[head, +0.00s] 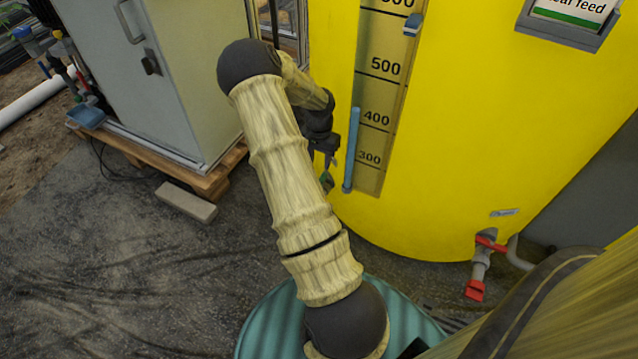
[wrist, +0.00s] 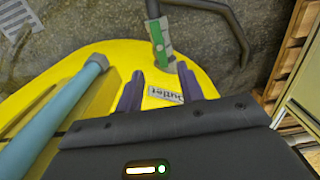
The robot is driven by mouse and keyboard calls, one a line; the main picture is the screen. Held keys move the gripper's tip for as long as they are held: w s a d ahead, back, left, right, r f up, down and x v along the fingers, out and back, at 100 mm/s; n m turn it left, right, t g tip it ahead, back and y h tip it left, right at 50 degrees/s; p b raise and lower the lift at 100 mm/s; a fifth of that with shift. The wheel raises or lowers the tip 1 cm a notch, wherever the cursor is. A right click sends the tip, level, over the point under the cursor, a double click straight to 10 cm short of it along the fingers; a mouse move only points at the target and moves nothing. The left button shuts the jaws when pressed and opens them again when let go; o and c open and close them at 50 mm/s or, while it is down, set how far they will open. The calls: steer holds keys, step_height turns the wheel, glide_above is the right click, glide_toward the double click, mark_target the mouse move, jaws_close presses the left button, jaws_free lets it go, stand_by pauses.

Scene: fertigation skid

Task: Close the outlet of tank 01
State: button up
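The yellow tank (head: 455,130) fills the middle and right of the head view, with a level scale on its front. Its tank number cannot be read. In the wrist view, an outlet valve with a green handle (wrist: 158,38) sits at the foot of the tank, beyond my fingertips. The handle appears to lie along its pipe. A tag reading "Outlet" (wrist: 167,95) is on the tank wall between the fingers. In the head view the green part (head: 326,181) shows just below my gripper (head: 330,158), partly hidden. My gripper's purple fingers (wrist: 161,88) are apart and empty.
A blue tube (head: 351,150) runs up the tank beside my gripper. Another outlet with red parts (head: 487,244) is at the tank's lower right. A grey cabinet (head: 155,75) stands on a pallet (head: 213,182) at left. A dark hose (wrist: 235,30) curves near the green valve.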

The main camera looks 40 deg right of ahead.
step_height(320, 180, down, 10)
steer(key=b, duration=0.4)
steer(key=shift+b, duration=0.3)
steer(key=shift+w, duration=0.1)
steer(key=shift+s, duration=0.2)
jaws_close()
